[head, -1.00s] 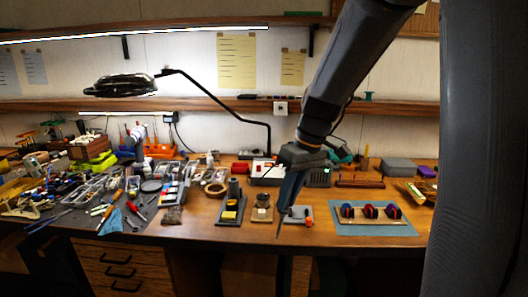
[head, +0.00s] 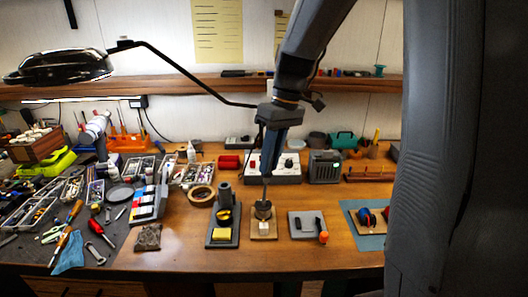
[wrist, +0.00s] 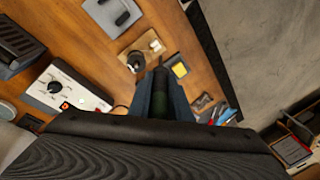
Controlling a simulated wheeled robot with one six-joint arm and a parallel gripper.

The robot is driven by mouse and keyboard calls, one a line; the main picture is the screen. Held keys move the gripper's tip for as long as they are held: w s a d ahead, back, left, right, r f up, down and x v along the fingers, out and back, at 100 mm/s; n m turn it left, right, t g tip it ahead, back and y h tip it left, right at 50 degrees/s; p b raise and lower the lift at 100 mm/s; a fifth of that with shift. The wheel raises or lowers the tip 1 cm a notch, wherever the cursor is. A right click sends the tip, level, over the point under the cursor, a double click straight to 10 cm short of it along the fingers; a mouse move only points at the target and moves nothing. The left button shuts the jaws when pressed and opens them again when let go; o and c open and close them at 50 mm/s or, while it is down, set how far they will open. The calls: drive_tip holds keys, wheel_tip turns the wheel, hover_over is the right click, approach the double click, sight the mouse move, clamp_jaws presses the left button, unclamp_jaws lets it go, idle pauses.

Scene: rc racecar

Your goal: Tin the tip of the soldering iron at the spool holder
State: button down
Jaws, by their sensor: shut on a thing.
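My gripper (head: 268,172) is shut on the soldering iron (head: 265,190), which points down with its thin end at the top of the spool holder (head: 264,230). The spool holder is a small wooden base with a dark spool and a pale block. I cannot tell whether the tip touches the spool. In the wrist view, the iron's dark handle (wrist: 160,92) lies between the blue-grey fingers. The spool holder (wrist: 155,41) shows just beyond them, and the tip is hard to make out.
The iron stand (head: 222,238) with a yellow sponge is just left of the spool holder. A grey pad (head: 300,232) with an orange-capped item is to its right. The white soldering station (head: 290,170) stands behind. Tools crowd the left; the front bench strip is clear.

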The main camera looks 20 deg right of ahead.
sight(269, 177)
drive_tip(key=shift+d+b+x, duration=0.2)
drive_tip(key=shift+b+x, duration=0.55)
drive_tip(key=shift+x, duration=0.1)
drive_tip(key=shift+d+b+x, duration=0.2)
drive_tip(key=shift+b+x, duration=0.5)
drive_tip(key=shift+x, duration=0.15)
drive_tip(key=shift+d+b+x, duration=0.15)
drive_tip(key=shift+b+x, duration=0.6)
drive_tip(key=shift+x, duration=0.1)
drive_tip(key=shift+f, duration=0.15)
drive_tip(key=shift+s+f, duration=0.1)
drive_tip(key=shift+f, duration=0.35)
drive_tip(key=shift+f, duration=0.6)
idle(1.3)
drive_tip(key=shift+p, duration=0.35)
idle(2.6)
